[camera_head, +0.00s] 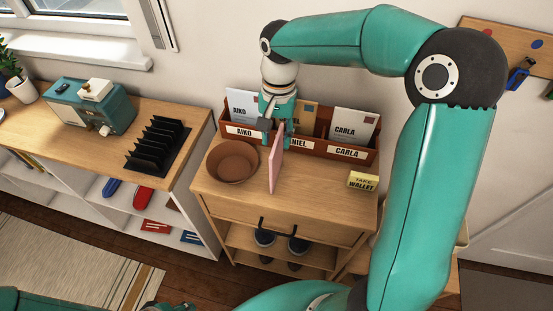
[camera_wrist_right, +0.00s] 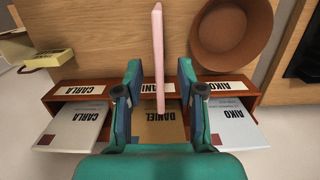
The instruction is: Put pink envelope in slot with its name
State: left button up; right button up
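The pink envelope (camera_head: 276,164) is upright and nearly edge-on above the cabinet top, in front of the letter rack (camera_head: 312,148); no name on it is readable. My right gripper (camera_head: 276,125) is over the rack's middle. In the wrist view, the right gripper's fingers (camera_wrist_right: 159,88) are apart, with the pink envelope (camera_wrist_right: 158,50) between them and gaps on both sides. The rack's slots are labelled AIKO, DANIEL and CARLA, and each holds an envelope with its slot's name. The DANIEL label is partly hidden. A sliver of my left arm shows at the bottom left.
A brown bowl (camera_head: 232,162) stands left of the pink envelope. A yellow TAKE WALLET block (camera_head: 363,181) is at the cabinet's right. A black rack (camera_head: 158,146) and a teal machine (camera_head: 92,106) stand on the left counter. The cabinet's front middle is clear.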

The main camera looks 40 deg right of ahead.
jog(key=shift+f, duration=0.15)
grip_shut()
dwell(0.5)
